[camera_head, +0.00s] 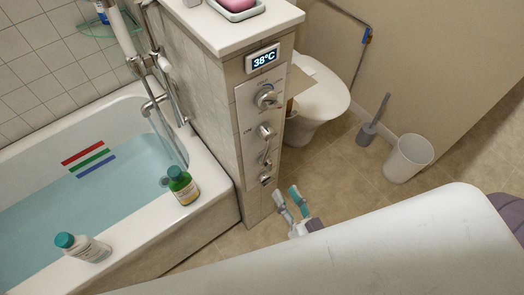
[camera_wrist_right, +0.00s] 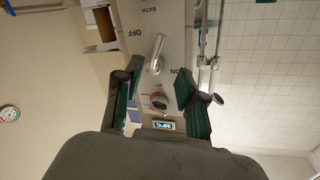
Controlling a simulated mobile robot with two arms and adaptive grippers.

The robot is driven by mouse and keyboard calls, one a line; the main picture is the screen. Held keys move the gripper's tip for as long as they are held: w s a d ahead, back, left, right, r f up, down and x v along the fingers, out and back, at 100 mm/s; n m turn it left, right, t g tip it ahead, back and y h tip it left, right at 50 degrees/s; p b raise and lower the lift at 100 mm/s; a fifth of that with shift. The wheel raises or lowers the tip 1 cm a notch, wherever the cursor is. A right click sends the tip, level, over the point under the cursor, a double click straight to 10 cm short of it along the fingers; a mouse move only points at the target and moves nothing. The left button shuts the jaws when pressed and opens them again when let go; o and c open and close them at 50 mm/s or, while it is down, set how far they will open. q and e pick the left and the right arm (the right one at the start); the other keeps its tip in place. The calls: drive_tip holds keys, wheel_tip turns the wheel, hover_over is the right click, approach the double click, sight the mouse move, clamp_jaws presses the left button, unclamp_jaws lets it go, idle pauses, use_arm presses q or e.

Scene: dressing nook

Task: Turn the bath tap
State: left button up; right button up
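A tiled control panel (camera_head: 245,132) stands at the end of the bath and carries several metal controls. A round knob (camera_head: 266,97) sits under the 38°C display (camera_head: 263,59); a lever tap (camera_head: 265,131) marked ON is below it, with smaller controls lower down. In the right wrist view, the lever tap (camera_wrist_right: 155,54) shows between OFF and ON marks, with BATH lettering beyond and the knob (camera_wrist_right: 159,101) nearer the display. My right gripper (camera_head: 287,194) is open and empty beside the panel's foot; its fingers (camera_wrist_right: 158,76) show spread apart and touch no control. My left gripper is not in view.
A toilet (camera_head: 322,96), brush (camera_head: 371,127) and bin (camera_head: 408,157) are right of the panel. My pale arm link covers the lower right.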

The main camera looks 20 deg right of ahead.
sight(265, 155)
drive_tip(key=w, duration=0.4)
drive_tip(key=w+a, duration=0.1)
drive_tip(key=w, duration=0.3)
drive_tip(key=w+p, duration=0.1)
drive_tip(key=w, duration=0.3)
drive_tip(key=shift+w+a, duration=0.2)
drive_tip(key=shift+w, duration=0.45)
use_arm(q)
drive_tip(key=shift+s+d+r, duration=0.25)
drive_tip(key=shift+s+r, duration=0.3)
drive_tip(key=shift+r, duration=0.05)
use_arm(e)
drive_tip(key=shift+a, duration=0.1)
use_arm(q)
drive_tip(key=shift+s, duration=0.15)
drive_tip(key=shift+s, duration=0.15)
use_arm(e)
clamp_jaws()
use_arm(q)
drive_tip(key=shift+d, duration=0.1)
